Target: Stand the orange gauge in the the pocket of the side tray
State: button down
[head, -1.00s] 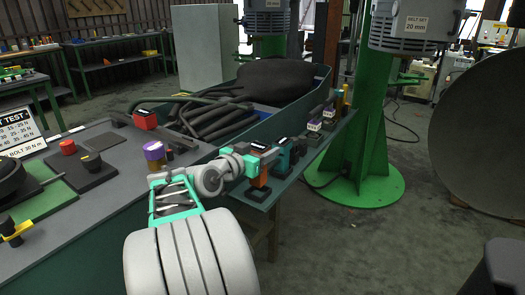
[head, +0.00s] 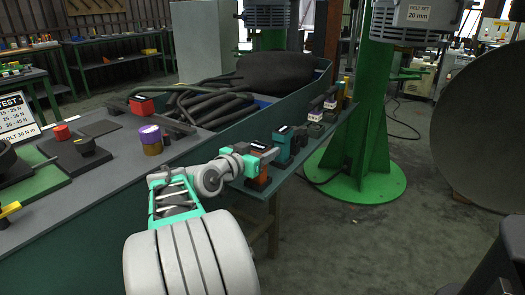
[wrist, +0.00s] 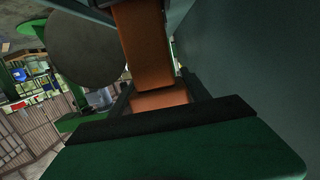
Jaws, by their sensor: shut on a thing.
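My gripper (head: 262,150) is shut on the orange gauge (head: 262,172) near its top. The gauge is upright, over the near end of the narrow side tray (head: 272,192). A dark pocket block (head: 256,187) lies at its foot. In the wrist view the orange gauge (wrist: 143,45) runs down toward the dark block (wrist: 150,122), and orange also shows within the block's frame. I cannot tell whether the gauge's foot rests on the pocket floor.
A teal gauge (head: 283,147) stands close behind the orange one, with several more pieces farther along the side tray. The bench's side wall (head: 200,190) runs along the left. A green column base (head: 355,185) stands to the right. Open floor lies in front of it.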

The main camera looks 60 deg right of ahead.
jog(key=shift+c, duration=2.2)
grip_release()
jog(key=shift+a, duration=0.1)
jog(key=p+v, duration=0.1)
jog(key=v, duration=0.6)
jog(key=shift+a, duration=0.35)
